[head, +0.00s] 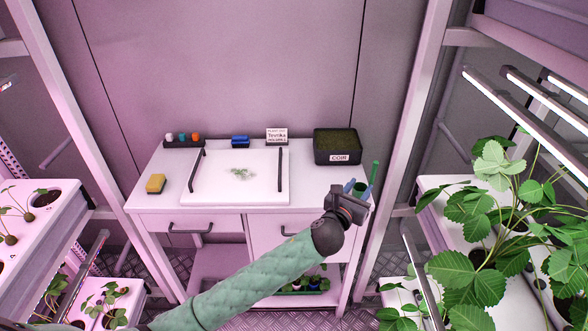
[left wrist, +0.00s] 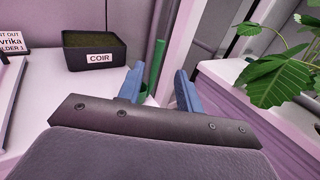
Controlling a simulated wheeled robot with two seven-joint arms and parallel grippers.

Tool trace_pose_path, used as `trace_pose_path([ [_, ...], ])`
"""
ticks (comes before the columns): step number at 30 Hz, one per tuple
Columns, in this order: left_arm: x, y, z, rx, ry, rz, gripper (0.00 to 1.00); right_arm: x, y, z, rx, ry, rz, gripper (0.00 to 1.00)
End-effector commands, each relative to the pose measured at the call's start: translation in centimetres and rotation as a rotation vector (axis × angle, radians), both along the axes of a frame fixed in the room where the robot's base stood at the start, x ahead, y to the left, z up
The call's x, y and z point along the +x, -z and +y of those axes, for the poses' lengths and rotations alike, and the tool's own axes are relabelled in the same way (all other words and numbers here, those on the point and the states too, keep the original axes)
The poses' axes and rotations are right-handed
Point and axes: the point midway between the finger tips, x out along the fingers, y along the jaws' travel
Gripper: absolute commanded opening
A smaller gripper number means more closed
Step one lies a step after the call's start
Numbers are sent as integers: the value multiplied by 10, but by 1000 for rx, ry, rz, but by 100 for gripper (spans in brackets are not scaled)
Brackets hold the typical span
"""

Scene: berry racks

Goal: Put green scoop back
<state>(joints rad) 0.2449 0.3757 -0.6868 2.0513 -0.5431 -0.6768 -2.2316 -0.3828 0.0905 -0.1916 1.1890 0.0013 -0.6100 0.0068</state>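The green scoop (head: 375,172) is at the right end of the white bench, with its thin handle pointing up. In the left wrist view its handle (left wrist: 160,60) shows beyond and between my fingers, and a wider green part sits low behind the left finger. My left gripper (head: 360,187) has its two blue fingers apart at the bench's right edge, close to the scoop. The wrist view shows the open fingers (left wrist: 158,72) too; I cannot tell whether they touch the scoop. The scoop's lower end is partly hidden. My right gripper is not in view.
A dark COIR box (head: 338,158) stands behind the scoop on the bench. A white tray (head: 215,190) with black handles fills the middle. A yellow sponge (head: 156,184) lies left. A sign (head: 277,135) and blue item (head: 240,141) stand behind. Plant racks flank both sides.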

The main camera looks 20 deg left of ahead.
Motion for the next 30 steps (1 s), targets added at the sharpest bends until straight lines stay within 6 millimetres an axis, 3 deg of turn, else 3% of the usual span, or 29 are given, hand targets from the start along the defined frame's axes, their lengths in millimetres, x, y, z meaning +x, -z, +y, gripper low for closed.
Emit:
trace_pose_path([
  [5, 0, 1, 0, -8, -1, 5, 36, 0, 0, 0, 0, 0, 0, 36],
  [8, 0, 13, 3, -70, -8, 44, 36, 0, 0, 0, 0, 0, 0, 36],
  [11, -1, 39, 9, -224, -29, 136, 36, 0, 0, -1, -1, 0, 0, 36],
  [14, -6, 78, 20, -454, -74, 266, 36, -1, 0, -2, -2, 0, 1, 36],
  [23, -39, 217, 59, -1205, -325, 630, 36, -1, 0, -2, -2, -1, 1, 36],
  [30, -101, 394, 103, -1685, -719, 838, 36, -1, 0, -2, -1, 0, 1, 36],
])
